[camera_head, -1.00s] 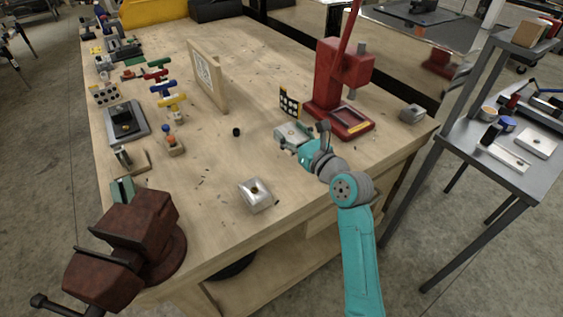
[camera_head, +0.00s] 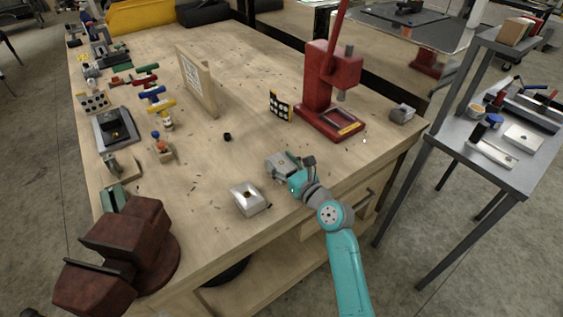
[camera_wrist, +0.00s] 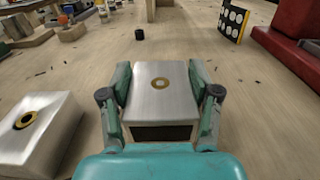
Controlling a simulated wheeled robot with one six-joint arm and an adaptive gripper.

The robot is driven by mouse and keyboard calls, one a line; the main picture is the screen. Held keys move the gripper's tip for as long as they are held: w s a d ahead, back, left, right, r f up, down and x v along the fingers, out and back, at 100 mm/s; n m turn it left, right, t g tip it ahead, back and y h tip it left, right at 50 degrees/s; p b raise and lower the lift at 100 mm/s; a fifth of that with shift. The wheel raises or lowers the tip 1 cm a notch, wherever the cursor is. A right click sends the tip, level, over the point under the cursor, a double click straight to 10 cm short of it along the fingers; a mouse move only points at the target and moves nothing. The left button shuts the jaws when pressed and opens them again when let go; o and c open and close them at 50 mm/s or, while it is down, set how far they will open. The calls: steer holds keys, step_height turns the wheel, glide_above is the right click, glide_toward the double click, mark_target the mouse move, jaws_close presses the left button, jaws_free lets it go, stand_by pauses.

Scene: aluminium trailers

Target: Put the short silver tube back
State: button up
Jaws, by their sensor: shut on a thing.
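My gripper (camera_head: 286,169) is shut on a short silver rectangular tube (camera_head: 277,164). In the wrist view the tube (camera_wrist: 161,88) lies between both fingers, with a brass-coloured ring around a hole on its top and a dark open end facing me. Whether it touches the bench is hard to tell. A similar silver block (camera_head: 249,198) with a ringed hole stands on the bench to the left of my gripper; it also shows at the left of the wrist view (camera_wrist: 36,128). Another small silver tube-like piece (camera_head: 403,114) with a dark opening sits at the bench's right corner.
A red arbor press (camera_head: 328,100) and a dotted black card (camera_head: 280,106) stand behind my gripper. A small black cylinder (camera_head: 227,137) and an upright wooden board (camera_head: 197,80) are farther back. A rusty vise (camera_head: 125,250) occupies the front left. The bench middle is mostly clear.

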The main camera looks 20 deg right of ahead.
steer(key=shift+f, duration=0.55)
steer(key=o, duration=1.4)
steer(key=shift+f, duration=0.1)
steer(key=v, duration=0.4)
steer(key=r+v, duration=0.1)
steer(key=v, duration=0.7)
steer(key=shift+r, duration=0.25)
steer(key=shift+s+f, duration=0.1)
